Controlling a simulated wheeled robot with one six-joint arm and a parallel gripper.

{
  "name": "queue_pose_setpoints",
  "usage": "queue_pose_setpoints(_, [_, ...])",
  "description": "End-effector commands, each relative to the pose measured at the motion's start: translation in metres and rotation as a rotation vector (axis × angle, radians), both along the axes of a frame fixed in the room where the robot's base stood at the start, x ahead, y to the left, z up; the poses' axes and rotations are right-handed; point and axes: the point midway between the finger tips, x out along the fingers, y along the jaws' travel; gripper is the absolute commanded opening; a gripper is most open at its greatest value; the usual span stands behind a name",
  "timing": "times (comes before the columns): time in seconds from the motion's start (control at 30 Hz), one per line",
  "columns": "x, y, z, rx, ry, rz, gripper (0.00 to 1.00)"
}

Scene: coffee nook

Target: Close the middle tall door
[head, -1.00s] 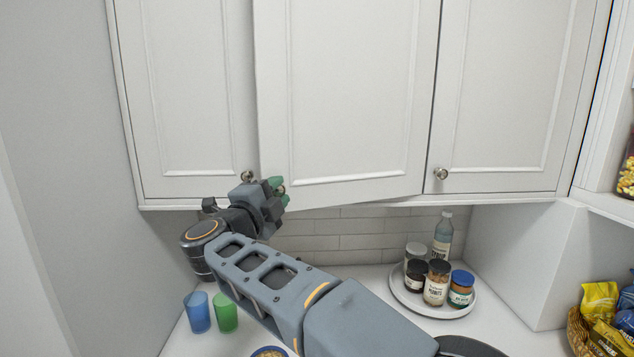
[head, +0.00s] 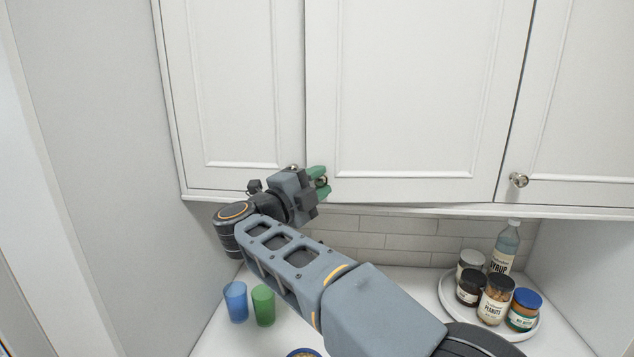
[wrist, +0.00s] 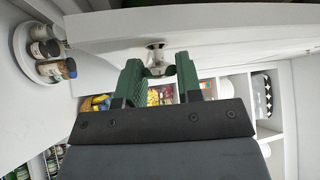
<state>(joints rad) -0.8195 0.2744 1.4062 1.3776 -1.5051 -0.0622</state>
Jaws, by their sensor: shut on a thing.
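The middle tall door (head: 410,95) is a white panel in the head view. It looks almost flush with its neighbours; I cannot tell whether a thin gap is left. My gripper (head: 320,182) is at its lower left corner, with green fingers shut on the door's knob (head: 323,181). In the wrist view the two fingers (wrist: 158,64) stand on either side of the metal knob (wrist: 156,48), close under the white door face. The fingers partly hide the knob in the head view.
The left door (head: 235,85) and right door (head: 580,110) look shut. Below, a round tray (head: 447,300) carries jars and a syrup bottle (head: 504,245). A blue cup (head: 236,302) and green cup (head: 263,305) stand on the counter under my arm.

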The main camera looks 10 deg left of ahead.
Motion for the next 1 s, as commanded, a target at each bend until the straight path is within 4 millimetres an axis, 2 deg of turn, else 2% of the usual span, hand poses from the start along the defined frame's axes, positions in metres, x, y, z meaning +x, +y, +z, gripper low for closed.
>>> queue_pose_setpoints(0.03, [0.0,-0.001,0.0,0.0,0.0,-0.005,0.0])
queue_pose_setpoints(0.07, [0.0,-0.001,0.0,0.0,0.0,-0.005,0.36])
queue_pose_setpoints(0.3, [-0.001,0.001,0.0,0.0,0.0,0.001,0.58])
queue_pose_setpoints(0.67, [-0.007,0.007,-0.003,-0.001,0.001,0.005,0.58])
queue_pose_setpoints(1.0, [-0.057,0.047,-0.017,0.001,0.0,0.007,0.58])
